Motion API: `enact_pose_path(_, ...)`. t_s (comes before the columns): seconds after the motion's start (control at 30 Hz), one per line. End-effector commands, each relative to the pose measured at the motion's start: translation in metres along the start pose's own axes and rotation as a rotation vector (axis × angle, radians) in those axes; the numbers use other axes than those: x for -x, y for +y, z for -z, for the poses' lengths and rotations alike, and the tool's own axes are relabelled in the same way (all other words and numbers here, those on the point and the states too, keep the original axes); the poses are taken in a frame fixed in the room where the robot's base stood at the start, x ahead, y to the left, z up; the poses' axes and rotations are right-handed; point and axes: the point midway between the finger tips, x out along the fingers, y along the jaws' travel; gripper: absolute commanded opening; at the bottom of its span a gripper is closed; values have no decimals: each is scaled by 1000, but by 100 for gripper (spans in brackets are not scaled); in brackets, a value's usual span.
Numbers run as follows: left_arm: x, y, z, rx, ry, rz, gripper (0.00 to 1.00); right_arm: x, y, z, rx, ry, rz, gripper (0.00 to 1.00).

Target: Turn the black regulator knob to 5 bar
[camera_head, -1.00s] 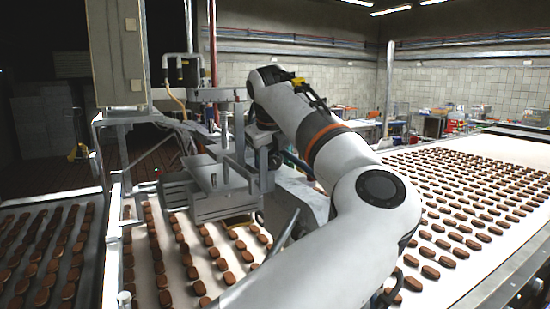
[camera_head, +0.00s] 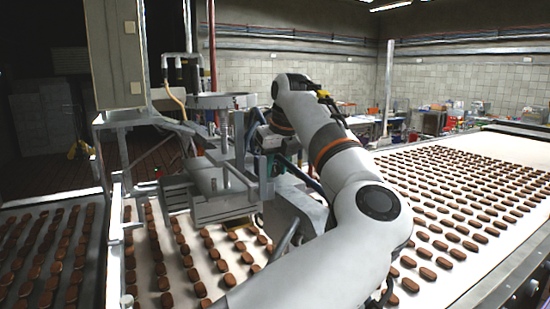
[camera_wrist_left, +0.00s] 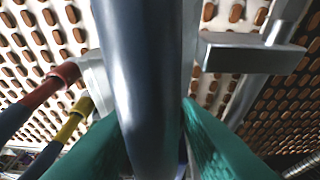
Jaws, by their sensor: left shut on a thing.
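In the left wrist view a smooth dark blue-black cylinder (camera_wrist_left: 145,70) runs down the middle of the picture, between the green fingers of my left gripper (camera_wrist_left: 155,125). The fingers are shut on its two sides. I cannot tell whether it is the regulator knob itself or its body. No scale or pressure reading shows. The regulator knob cannot be made out there. My right gripper is not in view.
A red-ended hose (camera_wrist_left: 62,78) and a yellow-ended hose (camera_wrist_left: 75,118) lie close to the left finger. A metal bracket (camera_wrist_left: 245,55) is at the right. A grey cabinet (camera_head: 115,50) stands left of the machine. A wide belt of biscuits (camera_head: 460,190) lies to the right.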

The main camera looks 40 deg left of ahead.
Motion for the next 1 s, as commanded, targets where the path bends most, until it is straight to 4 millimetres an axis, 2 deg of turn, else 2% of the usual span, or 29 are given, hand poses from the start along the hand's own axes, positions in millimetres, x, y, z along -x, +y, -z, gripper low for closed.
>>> enact_pose_path(0.03, 5, 1, 2, -16, 0, 35, 8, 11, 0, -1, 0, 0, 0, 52)
enact_pose_path(0.1, 5, 2, 2, -35, 0, 83, 8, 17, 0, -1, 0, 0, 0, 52)
enact_pose_path(0.4, 3, 5, 1, -102, 1, 245, 8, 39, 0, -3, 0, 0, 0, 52)
enact_pose_path(1.0, 0, 6, 0, -131, 2, 314, 8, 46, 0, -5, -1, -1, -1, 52)
